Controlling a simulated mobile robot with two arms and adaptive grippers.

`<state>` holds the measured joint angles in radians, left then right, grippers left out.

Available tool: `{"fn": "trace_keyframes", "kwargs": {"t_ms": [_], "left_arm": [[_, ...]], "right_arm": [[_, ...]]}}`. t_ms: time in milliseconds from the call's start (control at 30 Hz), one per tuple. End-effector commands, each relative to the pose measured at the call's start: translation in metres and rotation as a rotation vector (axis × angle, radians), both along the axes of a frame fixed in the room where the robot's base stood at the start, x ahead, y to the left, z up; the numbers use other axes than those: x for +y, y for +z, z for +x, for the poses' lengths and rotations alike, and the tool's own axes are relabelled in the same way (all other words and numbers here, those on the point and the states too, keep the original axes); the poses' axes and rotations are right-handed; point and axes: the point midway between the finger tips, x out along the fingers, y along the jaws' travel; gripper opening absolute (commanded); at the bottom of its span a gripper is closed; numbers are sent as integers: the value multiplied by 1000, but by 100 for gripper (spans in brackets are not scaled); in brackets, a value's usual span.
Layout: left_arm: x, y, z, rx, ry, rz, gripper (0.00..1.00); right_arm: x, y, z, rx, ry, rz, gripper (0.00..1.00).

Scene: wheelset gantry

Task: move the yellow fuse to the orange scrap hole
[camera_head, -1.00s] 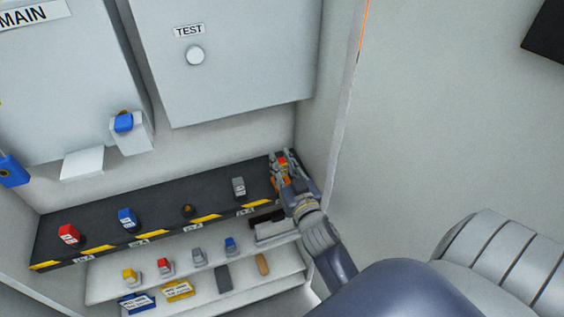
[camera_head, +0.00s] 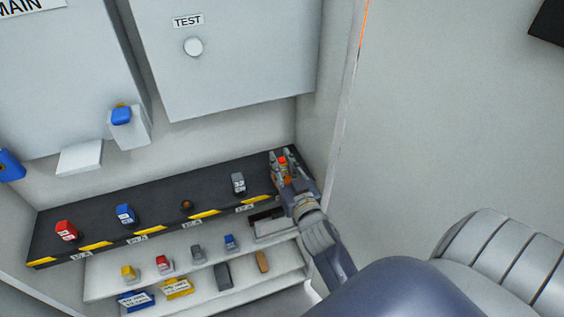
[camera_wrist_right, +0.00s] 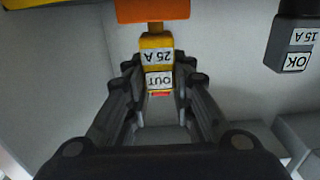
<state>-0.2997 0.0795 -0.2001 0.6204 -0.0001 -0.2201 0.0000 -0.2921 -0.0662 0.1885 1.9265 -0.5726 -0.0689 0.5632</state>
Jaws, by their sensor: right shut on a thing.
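The yellow fuse (camera_wrist_right: 156,50), labelled "25 A" and "OUT" with a red end, is between the fingers of my right gripper (camera_wrist_right: 158,84) in the wrist view. The gripper is shut on it. The orange scrap hole piece (camera_wrist_right: 153,9) shows at the top of that view, at the fuse's far end. I cannot tell how deep the fuse sits in it. In the head view my right gripper (camera_head: 283,167) is over the right end of the black rack and hides most of the fuse and the orange piece. My left gripper is not in view.
The black rack (camera_head: 75,217) carries a red fuse (camera_head: 66,231), a blue fuse (camera_head: 125,214) and a grey fuse (camera_head: 238,183). An empty-looking brown socket (camera_head: 187,205) lies between blue and grey. Shelves below hold several more fuses and tags. A wall stands close on the right.

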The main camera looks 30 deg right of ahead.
Motion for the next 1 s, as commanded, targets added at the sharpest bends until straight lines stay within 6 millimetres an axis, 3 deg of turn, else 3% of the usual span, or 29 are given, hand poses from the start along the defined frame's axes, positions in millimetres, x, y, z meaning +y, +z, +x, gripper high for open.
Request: {"fn": "trace_keyframes", "kwargs": {"t_ms": [300, 333, 433, 767, 1000], "left_arm": [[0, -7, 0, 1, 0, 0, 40], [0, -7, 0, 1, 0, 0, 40], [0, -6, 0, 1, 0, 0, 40], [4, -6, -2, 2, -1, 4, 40], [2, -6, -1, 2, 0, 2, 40]], "right_arm": [[0, -9, 0, -1, 0, 0, 0], [0, -8, 0, -2, 0, 0, 24], [0, -7, 0, -2, 0, 0, 45], [0, -8, -1, 0, 0, 0, 45], [6, -9, -28, 2, -1, 3, 45]]}}
